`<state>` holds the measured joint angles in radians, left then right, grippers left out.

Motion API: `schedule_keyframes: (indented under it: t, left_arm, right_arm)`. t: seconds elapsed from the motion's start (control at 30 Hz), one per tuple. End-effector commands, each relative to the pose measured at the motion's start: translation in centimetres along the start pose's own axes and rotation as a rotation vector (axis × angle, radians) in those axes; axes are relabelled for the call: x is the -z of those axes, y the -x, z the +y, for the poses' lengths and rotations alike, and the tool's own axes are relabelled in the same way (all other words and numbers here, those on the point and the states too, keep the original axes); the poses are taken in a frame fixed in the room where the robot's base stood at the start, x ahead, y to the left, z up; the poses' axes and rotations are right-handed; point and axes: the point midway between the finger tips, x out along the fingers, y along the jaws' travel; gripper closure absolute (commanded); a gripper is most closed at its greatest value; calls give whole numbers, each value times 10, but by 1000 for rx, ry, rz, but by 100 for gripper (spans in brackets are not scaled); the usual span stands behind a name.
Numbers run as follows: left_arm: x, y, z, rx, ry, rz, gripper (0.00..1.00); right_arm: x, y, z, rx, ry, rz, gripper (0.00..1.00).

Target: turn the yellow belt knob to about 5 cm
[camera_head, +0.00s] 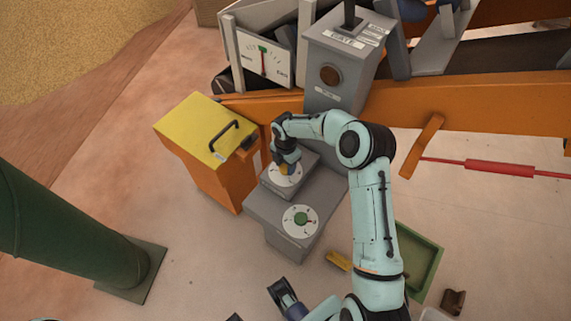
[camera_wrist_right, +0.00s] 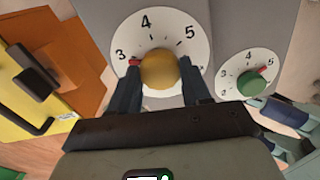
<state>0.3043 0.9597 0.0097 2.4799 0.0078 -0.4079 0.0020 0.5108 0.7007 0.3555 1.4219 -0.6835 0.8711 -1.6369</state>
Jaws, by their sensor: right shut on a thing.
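The yellow belt knob (camera_wrist_right: 160,70) sits at the centre of a white dial (camera_wrist_right: 185,28) marked 3, 4 and 5. Its red pointer lies close to the 3. My right gripper (camera_wrist_right: 160,85) is shut on the knob, with one dark finger on each side of it. In the head view the right gripper (camera_head: 286,157) reaches down onto the dial (camera_head: 284,178) on the upper step of a grey console, covering most of the yellow knob. My left gripper (camera_head: 284,294) shows only partly at the bottom of the head view; its jaws are unclear.
A green knob (camera_head: 300,219) on a second dial stands on the console's lower step. An orange cabinet with a yellow lid (camera_head: 205,130) stands close left of the console. A grey post box (camera_head: 345,60) and an orange beam (camera_head: 470,105) are behind. A green tray (camera_head: 432,250) lies right.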

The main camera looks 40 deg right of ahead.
Motion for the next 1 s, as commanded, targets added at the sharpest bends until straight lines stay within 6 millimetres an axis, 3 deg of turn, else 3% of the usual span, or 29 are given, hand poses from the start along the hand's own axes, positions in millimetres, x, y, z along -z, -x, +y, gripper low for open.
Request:
schedule_keyframes:
  t: [1.0]
  left_arm:
    - [5, -8, -1, -3, -1, 14, 57]
  right_arm:
    - [1, 0, 1, -1, -946, 1, 83]
